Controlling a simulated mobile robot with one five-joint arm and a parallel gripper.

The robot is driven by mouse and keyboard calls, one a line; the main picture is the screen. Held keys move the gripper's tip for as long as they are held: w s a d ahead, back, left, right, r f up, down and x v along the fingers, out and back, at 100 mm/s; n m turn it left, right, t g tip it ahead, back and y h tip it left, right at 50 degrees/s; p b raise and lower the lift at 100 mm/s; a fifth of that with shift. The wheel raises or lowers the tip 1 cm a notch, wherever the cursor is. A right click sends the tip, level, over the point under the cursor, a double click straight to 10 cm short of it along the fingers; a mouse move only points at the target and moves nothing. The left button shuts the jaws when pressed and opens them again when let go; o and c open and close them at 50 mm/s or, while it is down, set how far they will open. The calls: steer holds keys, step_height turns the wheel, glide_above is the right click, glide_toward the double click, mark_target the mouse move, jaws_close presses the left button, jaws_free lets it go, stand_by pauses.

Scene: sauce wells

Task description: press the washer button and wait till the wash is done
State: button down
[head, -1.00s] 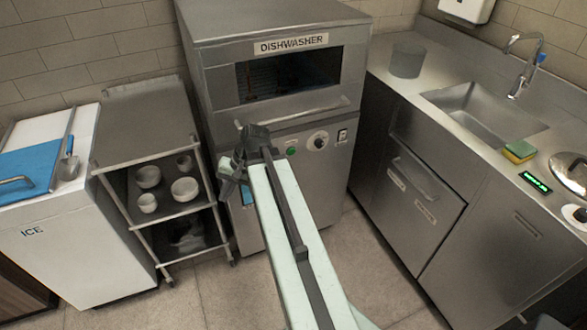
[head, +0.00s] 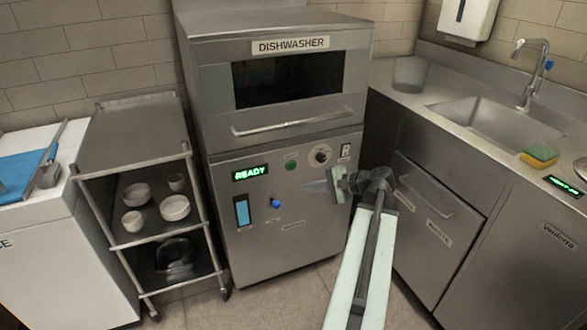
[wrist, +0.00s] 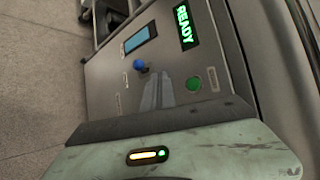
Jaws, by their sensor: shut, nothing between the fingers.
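The dishwasher (head: 285,90) stands at the back centre with its front shut and a dark window. Its lit green display (head: 250,173) reads READY, also in the wrist view (wrist: 185,25). A round green button (head: 291,166) sits right of the display; it looks brighter in the wrist view (wrist: 193,84). A blue knob (head: 275,203) sits below the display and shows in the wrist view (wrist: 139,66). My gripper (head: 322,186) is shut and empty, in front of the lower panel, right of and below the green button. It appears apart from the button; the exact gap cannot be told.
A steel rack (head: 131,245) with several white bowls stands left, beside a white ice chest (head: 60,240). A counter with a sink (head: 490,108), a sponge (head: 539,156) and a small green display (head: 567,186) runs along the right. Some floor shows before the dishwasher.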

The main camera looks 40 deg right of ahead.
mark_target(291, 166)
steer(key=w+d, duration=0.1)
steer(key=w, duration=0.1)
steer(key=w+d, duration=0.1)
steer(key=w, duration=0.2)
steer(key=w+d, duration=0.1)
steer(key=w, duration=0.2)
steer(key=shift+w+d, duration=0.1)
steer(key=shift+d, duration=0.05)
stand_by(1.9)
steer(key=shift+w+d, duration=0.15)
steer(key=shift+w, duration=0.3)
steer(key=shift+w+d, duration=0.15)
steer(key=shift+w, duration=0.25)
stand_by(0.6)
steer(key=shift+s, duration=0.15)
steer(key=shift+s+a, duration=0.3)
steer(key=shift+s, duration=0.35)
